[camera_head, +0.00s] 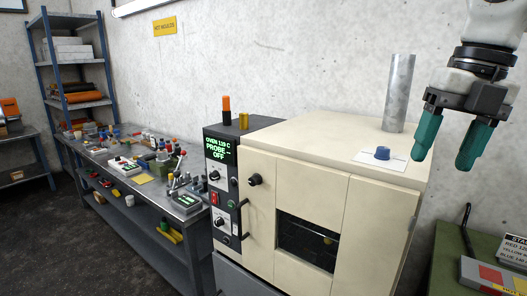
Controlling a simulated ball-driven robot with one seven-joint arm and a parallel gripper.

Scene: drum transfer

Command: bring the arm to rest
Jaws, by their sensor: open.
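My gripper (443,159) hangs at the upper right in the head view, at the end of my pale arm. Its two teal fingers point down and stand clearly apart, with nothing between them. It appears near the right end of the cream oven (310,190), above the level of its top. A small blue knob-like piece (382,153) sits on a white card (394,161) on the oven top, left of the fingers in the picture. The rest of my arm is cut off by the frame's top edge.
A grey metal pipe (399,95) rises from the oven top beside my gripper. A green cabinet (450,250) with a sign (510,250) stands at lower right. A cluttered bench (110,160) and blue shelving (75,60) are at left. The wall above the oven is bare.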

